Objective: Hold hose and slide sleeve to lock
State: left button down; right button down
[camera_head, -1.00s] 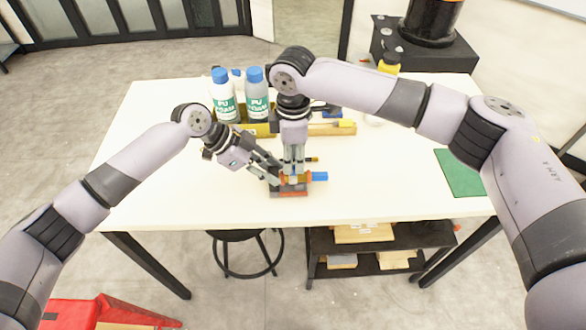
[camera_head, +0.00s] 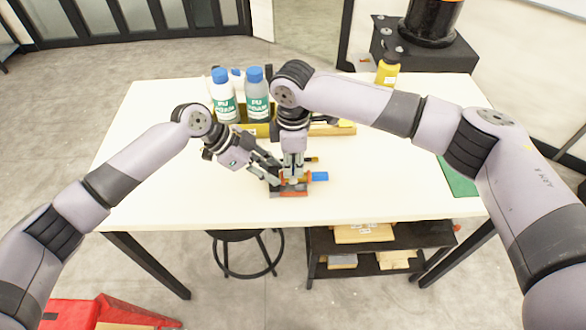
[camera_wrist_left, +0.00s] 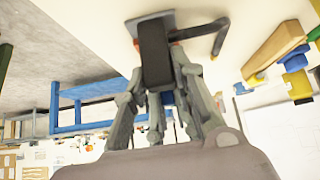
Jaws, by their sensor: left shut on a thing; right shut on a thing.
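A small fitting with an orange sleeve (camera_head: 285,180) and a blue end (camera_head: 320,176) sits on a red and grey base (camera_head: 293,193) near the table's front edge. My left gripper (camera_head: 273,178) reaches in from the left and is shut at the fitting's left side, seemingly on the hose. My right gripper (camera_head: 292,176) points straight down and is shut at the sleeve. The fingers hide most of the hose and sleeve, so the exact contact is unclear. In the left wrist view, a dark part (camera_wrist_left: 155,55) lies between the left fingers.
Two white-and-green PU foam bottles (camera_head: 224,98) with blue caps stand behind the grippers, by a yellow tray (camera_head: 262,130). A yellow bottle (camera_head: 388,70) stands at the back right. A green mat (camera_head: 460,176) lies at the right edge. The front left tabletop is clear.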

jog(key=shift+d, duration=0.1)
jog(key=shift+d, duration=0.9)
dwell(0.6)
jog(key=c, duration=1.5)
grip_release()
jog(key=shift+c, duration=0.2)
jog(key=shift+a, duration=0.1)
jog(key=shift+r, duration=0.1)
notch_tip(320, 180, up, 12)
